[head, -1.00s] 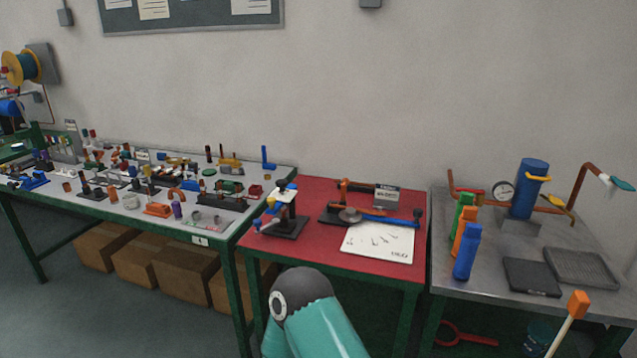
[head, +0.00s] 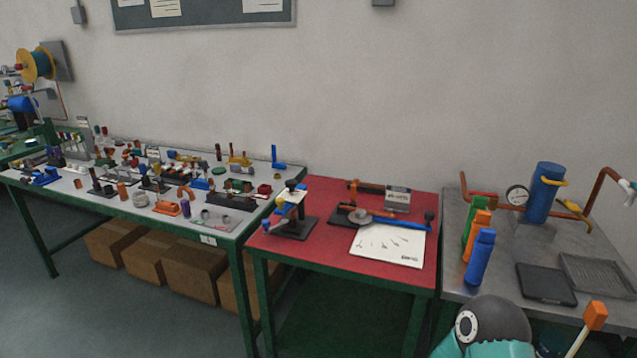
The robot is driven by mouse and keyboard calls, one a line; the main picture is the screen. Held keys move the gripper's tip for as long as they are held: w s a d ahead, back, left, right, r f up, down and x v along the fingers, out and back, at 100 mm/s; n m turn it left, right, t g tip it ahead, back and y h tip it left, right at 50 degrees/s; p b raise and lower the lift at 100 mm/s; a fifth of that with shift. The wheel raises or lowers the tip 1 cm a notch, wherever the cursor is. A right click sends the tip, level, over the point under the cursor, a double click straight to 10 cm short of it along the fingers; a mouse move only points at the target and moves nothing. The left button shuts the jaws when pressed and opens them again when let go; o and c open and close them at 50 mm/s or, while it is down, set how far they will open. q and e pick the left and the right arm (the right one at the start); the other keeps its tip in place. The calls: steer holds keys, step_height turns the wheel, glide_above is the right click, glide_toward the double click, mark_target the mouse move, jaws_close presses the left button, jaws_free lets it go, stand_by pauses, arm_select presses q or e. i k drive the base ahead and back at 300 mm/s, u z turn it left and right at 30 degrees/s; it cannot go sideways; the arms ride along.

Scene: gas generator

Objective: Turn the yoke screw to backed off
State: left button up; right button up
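I cannot pick out the yoke screw for certain at this distance. A small stand with blue, white and yellow parts on a dark base (head: 290,229) is on the left of the red table (head: 330,266). An orange device with a long blue handle (head: 400,223) is at the back of that table. A blue cylinder with a yellow handle (head: 543,195), joined to a gauge and copper-coloured pipes, stands on the grey table at the right. Neither gripper shows; only a teal and dark grey link of my arm is at the bottom right.
A white sheet (head: 388,247) lies on the red table. Green, orange and blue bottles (head: 480,258) stand at the grey table's left edge, near a black plate (head: 546,284). A long bench (head: 105,207) at the left is crowded with small parts. Cardboard boxes (head: 190,273) are beneath it.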

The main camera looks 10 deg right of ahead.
mark_target(291, 184)
steer(key=z, duration=0.05)
steer(key=i, duration=0.9)
